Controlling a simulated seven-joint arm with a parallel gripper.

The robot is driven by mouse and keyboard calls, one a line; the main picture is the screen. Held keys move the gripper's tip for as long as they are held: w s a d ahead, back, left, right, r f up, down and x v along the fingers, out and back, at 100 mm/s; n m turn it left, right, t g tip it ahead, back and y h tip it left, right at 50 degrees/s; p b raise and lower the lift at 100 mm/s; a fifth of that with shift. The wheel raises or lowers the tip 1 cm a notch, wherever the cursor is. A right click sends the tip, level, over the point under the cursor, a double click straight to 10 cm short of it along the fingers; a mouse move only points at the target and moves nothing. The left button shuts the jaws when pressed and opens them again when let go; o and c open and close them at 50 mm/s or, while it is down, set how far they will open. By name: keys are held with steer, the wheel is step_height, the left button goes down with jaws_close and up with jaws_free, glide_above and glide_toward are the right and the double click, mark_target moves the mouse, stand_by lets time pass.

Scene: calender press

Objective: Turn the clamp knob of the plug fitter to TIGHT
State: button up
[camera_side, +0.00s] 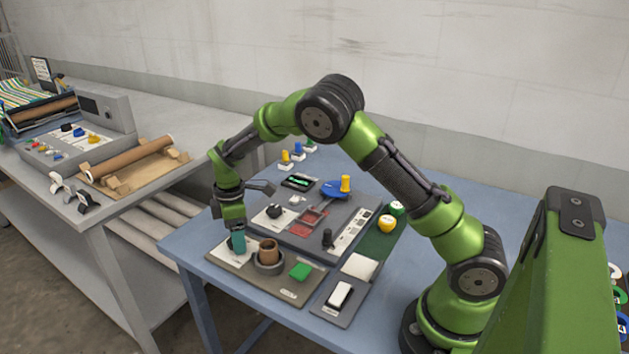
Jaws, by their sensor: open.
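The plug fitter looks to be the beige-grey board (285,284) at the front of the blue table. A brown cylinder (268,250) stands upright in a dark grey ring holder (268,266) on it. A green block (300,271) sits to the right of the ring. My gripper (237,246) points down at the board's left part, left of the brown cylinder, with its teal fingertips low over a whitish patch. The clamp knob is not clearly seen; a small dark and light shape at the fingertips may be it. I cannot tell whether they touch. Any TIGHT marking is unreadable.
Behind the board is a grey panel (322,250) with a black knob, red window, black lever and blue-yellow part. A rocker switch (340,294) is at front right. Yellow and green round buttons (388,222) stand right. Another bench (130,212) with a brown roller is left.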

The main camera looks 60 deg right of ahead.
steer(key=shift+f, duration=0.1)
steer(key=c, duration=1.1)
steer(key=shift+o, duration=0.2)
